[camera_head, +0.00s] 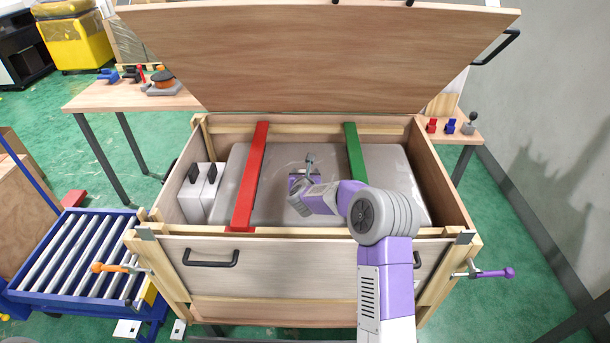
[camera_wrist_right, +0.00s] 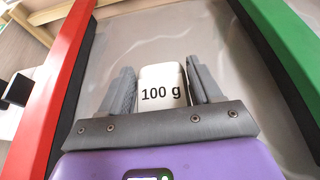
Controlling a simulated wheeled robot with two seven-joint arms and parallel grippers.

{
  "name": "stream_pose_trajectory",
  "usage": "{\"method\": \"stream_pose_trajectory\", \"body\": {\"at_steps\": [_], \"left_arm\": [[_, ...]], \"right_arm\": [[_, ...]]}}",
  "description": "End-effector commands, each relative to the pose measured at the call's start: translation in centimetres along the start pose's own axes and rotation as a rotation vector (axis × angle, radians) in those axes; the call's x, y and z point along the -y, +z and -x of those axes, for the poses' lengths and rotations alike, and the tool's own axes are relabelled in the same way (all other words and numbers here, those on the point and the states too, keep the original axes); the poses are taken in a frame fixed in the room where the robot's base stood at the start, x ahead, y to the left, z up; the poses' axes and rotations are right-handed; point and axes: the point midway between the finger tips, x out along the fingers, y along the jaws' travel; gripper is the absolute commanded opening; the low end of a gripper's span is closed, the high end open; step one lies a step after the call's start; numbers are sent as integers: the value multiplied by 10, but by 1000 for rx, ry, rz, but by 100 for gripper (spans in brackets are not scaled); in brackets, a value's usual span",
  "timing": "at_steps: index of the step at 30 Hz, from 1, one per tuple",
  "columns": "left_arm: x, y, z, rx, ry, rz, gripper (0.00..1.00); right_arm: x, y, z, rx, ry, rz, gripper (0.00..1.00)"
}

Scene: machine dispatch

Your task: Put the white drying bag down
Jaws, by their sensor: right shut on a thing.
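The white drying bag (camera_wrist_right: 162,77), marked "100 g", stands between the two grey fingers of my right gripper (camera_wrist_right: 160,92) in the right wrist view. The gripper is shut on it. In the head view my right arm reaches over the front wall into the open wooden crate (camera_head: 330,250). The right hand is over the grey wrapped load (camera_head: 270,190), between a red strap (camera_head: 250,175) and a green strap (camera_head: 354,150). The bag cannot be made out in the head view. Whether it touches the load is unclear. My left gripper is not in view.
Two pale containers with black handles (camera_head: 190,195) stand inside the crate at the left. The raised wooden lid (camera_head: 320,50) leans above the back edge. A roller conveyor (camera_head: 75,255) stands left of the crate. Workbenches (camera_head: 125,95) stand behind it.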

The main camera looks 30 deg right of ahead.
Motion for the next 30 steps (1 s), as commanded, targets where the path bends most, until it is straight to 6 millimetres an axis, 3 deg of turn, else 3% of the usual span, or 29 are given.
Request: {"method": "stream_pose_trajectory", "body": {"at_steps": [5,6,11,23,30], "left_arm": [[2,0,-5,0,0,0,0],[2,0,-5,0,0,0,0],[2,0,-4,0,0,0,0],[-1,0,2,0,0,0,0],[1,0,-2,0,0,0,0]], "right_arm": [[0,-3,-1,2,0,0,26],[0,-3,-1,0,0,0,67],[0,-2,-1,0,0,0,89],[0,2,1,0,0,0,89],[-1,1,39,1,2,0,89]]}}
